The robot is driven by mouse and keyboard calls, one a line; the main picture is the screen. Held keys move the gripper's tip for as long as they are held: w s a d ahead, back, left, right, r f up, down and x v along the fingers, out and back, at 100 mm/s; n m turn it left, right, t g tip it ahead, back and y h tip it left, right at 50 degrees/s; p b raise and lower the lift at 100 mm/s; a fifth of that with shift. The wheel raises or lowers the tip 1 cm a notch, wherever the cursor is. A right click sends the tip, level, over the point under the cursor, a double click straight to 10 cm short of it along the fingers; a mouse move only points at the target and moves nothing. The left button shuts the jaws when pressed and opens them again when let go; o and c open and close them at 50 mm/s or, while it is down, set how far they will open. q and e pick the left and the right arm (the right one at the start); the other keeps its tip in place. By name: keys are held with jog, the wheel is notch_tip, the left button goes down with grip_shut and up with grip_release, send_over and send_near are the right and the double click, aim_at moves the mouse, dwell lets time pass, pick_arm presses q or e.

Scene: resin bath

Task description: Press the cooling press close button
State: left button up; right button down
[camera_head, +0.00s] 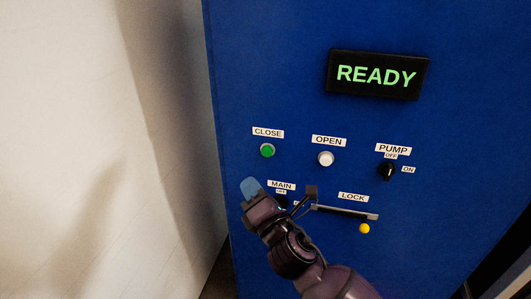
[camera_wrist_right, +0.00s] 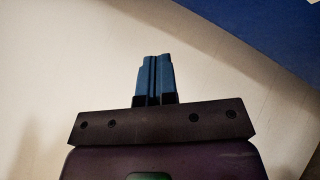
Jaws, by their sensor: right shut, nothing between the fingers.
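The green close button (camera_head: 267,150) sits on the blue press panel (camera_head: 290,60), under a white label reading CLOSE. My right gripper (camera_head: 250,187) is in front of the panel, below and a little left of the green button in the head view, apart from it in the picture. Its blue fingers are together and empty. In the right wrist view the shut fingers (camera_wrist_right: 155,78) point toward a pale wall, with a strip of the blue panel (camera_wrist_right: 275,30) at the upper right. The button does not show in that view. My left gripper is out of view.
A white open button (camera_head: 325,159) and a black pump knob (camera_head: 387,171) are right of the green button. A lock bar (camera_head: 345,212) with a yellow knob (camera_head: 364,229) is lower. My gripper partly hides the main switch. A display (camera_head: 378,75) reads READY. A pale wall (camera_head: 80,130) stands left.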

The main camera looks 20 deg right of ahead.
aim_at(267, 151)
jog(key=shift+w+d, duration=0.1)
jog(key=shift+d, duration=0.05)
jog(key=w+d, duration=0.4)
jog(key=w, duration=0.3)
jog(key=shift+d+b, duration=0.35)
jog(key=shift+b, duration=0.05)
dwell(1.0)
dwell(0.8)
jog(key=shift+w, duration=0.15)
